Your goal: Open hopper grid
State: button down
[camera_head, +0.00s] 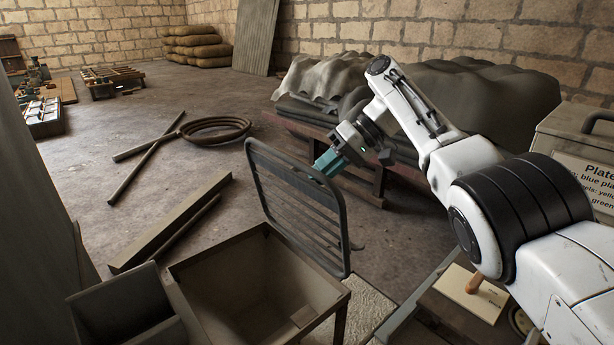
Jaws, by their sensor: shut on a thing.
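The hopper grid (291,207) is a dark barred frame with rounded corners. It stands raised and tilted up behind the hopper (315,298), whose square mouth is uncovered. The hopper is an open grey-brown metal box with sloping inner walls. My gripper (329,162), with teal fingers, is shut on the grid's right side near its upper part. The exact contact between the fingertips and the frame is small and partly hidden by the fingers.
A smaller open bin (125,307) adjoins the hopper at left. Wooden beams (172,222) and a coiled hose (216,130) lie on the floor behind. A covered table (345,165) stands beyond my gripper. A lettered box (585,150) is at right.

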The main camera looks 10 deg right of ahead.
jog(key=shift+d+f, duration=0.65)
jog(key=shift+f, duration=0.35)
jog(key=c, duration=1.1)
grip_release()
jog(key=shift+w, duration=0.1)
jog(key=shift+r, duration=0.1)
jog(key=shift+w+a+r, duration=0.1)
jog(key=shift+a+r, duration=0.05)
jog(key=shift+r, duration=0.15)
